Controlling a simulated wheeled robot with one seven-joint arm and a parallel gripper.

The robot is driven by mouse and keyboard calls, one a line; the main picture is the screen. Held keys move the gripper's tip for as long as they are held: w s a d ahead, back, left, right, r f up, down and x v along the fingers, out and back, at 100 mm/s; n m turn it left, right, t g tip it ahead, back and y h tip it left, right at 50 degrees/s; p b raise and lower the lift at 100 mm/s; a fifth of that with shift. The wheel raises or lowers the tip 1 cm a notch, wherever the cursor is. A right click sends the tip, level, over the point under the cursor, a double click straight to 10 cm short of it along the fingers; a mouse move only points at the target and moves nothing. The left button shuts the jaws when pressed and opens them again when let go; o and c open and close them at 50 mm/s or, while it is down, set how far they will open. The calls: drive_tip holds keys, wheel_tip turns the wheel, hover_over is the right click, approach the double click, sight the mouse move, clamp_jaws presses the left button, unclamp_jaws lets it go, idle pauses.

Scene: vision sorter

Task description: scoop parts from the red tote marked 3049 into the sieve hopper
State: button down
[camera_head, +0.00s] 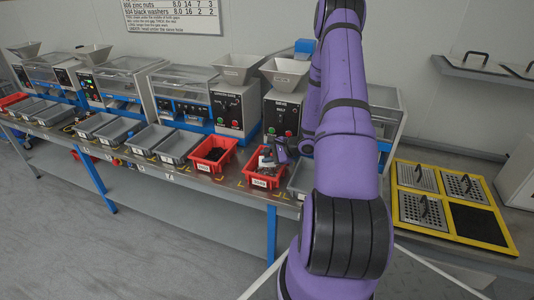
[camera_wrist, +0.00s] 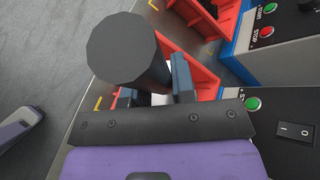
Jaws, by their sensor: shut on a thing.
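My gripper (camera_head: 279,152) is above the right-hand red tote (camera_head: 262,182) at the bench's front edge. In the wrist view my gripper (camera_wrist: 156,88) is shut on a dark round handle (camera_wrist: 123,48), seen nearly end-on, which looks like that of a scoop. A pale part (camera_head: 266,160) of the held tool shows at the tote in the head view; whether it touches parts is hidden. The tote's front label is too small to read. A grey hopper (camera_head: 284,72) tops the machine (camera_head: 282,116) behind it, partly beside my arm; its label looks like "SIEVE".
Another red tote (camera_head: 213,154) with dark parts stands left, with grey trays (camera_head: 181,146) further along. A second hopper (camera_head: 237,67) is close beside the first. A yellow frame (camera_head: 455,181) with perforated plates lies right. My arm hides part of the bench.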

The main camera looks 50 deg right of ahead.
sight(262, 166)
drive_tip(key=shift+f, duration=0.85)
drive_tip(key=shift+w+d+f, duration=0.2)
drive_tip(key=shift+d+f, duration=0.05)
drive_tip(key=shift+f, duration=0.2)
drive_tip(key=shift+w+d+f, duration=0.2)
drive_tip(key=shift+f, duration=0.2)
drive_tip(key=shift+s+a+f+n+t+h, duration=0.1)
drive_tip(key=shift+a+f+n+t+h, duration=0.1)
drive_tip(key=shift+f+n+t+h, duration=0.45)
drive_tip(key=shift+s+a+r+n+t, duration=0.25)
drive_tip(key=shift+s+a+r+n, duration=0.1)
drive_tip(key=shift+s+a+r, duration=0.25)
drive_tip(key=shift+n+t+h, duration=0.55)
drive_tip(key=shift+n+t, duration=0.25)
drive_tip(key=shift+n, duration=0.1)
drive_tip(key=shift+s+a+r, duration=0.3)
drive_tip(key=shift+a+r, duration=0.05)
drive_tip(key=shift+r, duration=0.45)
drive_tip(key=shift+s+a+r, duration=0.3)
drive_tip(key=shift+a+r, duration=0.05)
drive_tip(key=shift+r, duration=0.4)
drive_tip(key=shift+s+a+r, duration=0.3)
drive_tip(key=shift+a+r, duration=0.05)
drive_tip(key=shift+r, duration=0.45)
drive_tip(key=shift+w+a, duration=0.1)
